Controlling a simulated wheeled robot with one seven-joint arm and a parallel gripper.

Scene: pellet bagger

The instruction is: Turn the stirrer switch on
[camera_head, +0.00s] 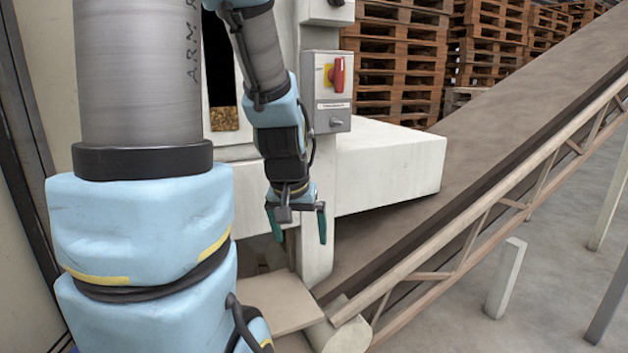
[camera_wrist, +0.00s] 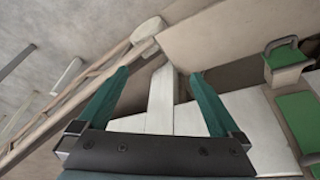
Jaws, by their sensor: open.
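In the head view a grey switch box (camera_head: 327,92) is fixed to the white machine post. Its upper part carries a red rotary handle (camera_head: 338,75) on a yellow plate, with the handle upright. Below it are a label strip (camera_head: 333,105), too small to read surely, and a small grey knob or toggle (camera_head: 336,122). I cannot tell which of these is the stirrer switch. My gripper (camera_head: 297,222) hangs below and left of the box, pointing down, open and empty. In the wrist view my gripper (camera_wrist: 158,92) shows two green fingers spread apart. The switch box is not visible there.
A white machine ledge (camera_head: 392,165) juts out right of the post. A sloping conveyor (camera_head: 480,150) with a side rail runs up to the right. Stacked wooden pallets (camera_head: 400,60) stand behind. Two green-topped parts (camera_wrist: 287,57) show at right in the wrist view.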

